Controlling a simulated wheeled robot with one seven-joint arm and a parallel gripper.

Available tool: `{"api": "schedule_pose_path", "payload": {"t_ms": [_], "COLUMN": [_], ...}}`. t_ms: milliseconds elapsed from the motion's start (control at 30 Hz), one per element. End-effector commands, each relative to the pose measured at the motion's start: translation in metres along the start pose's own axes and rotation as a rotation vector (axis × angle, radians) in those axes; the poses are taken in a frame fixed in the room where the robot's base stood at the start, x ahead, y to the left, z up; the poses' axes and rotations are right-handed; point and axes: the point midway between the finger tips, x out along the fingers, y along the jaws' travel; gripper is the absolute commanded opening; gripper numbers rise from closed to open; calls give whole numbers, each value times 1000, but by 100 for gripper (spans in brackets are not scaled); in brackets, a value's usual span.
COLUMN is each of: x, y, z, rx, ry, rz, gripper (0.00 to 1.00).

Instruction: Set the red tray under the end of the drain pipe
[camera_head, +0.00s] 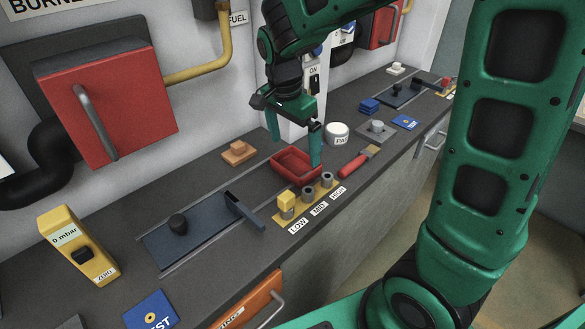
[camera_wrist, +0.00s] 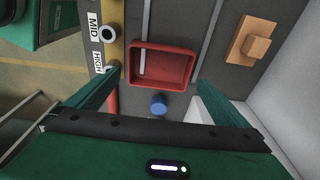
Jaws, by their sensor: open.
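The red tray (camera_head: 283,171) is a shallow, open, rounded rectangular dish. It lies flat on the dark counter and looks empty in the wrist view (camera_wrist: 165,84). My gripper (camera_head: 296,152) is above it, pointing down, with its green fingers spread wide. In the wrist view my gripper (camera_wrist: 160,80) has one finger to each side of the tray's near end, with nothing held. A thick black pipe (camera_head: 40,165) bends down by the wall at the left, and a yellow pipe (camera_head: 205,70) runs from the red box. I cannot tell whether either is the drain pipe.
A blue cylinder (camera_wrist: 159,104) stands near the tray.

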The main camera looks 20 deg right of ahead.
Motion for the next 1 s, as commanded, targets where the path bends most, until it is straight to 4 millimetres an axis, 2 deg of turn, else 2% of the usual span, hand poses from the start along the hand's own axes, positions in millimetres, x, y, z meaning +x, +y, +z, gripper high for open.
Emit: {"api": "schedule_pose_path", "payload": {"t_ms": [100, 300, 600, 667, 800, 1000], "x": [18, 41, 45, 45, 45, 44], "y": [2, 2, 2, 2, 2, 2], "z": [2, 3, 2, 2, 2, 2], "rx": [-1, -1, 0, 0, 0, 0], "ry": [-1, 0, 0, 0, 0, 0], "rz": [5, 3, 1, 1, 0, -1], "gripper": [100, 100, 100, 88, 55, 53]}}
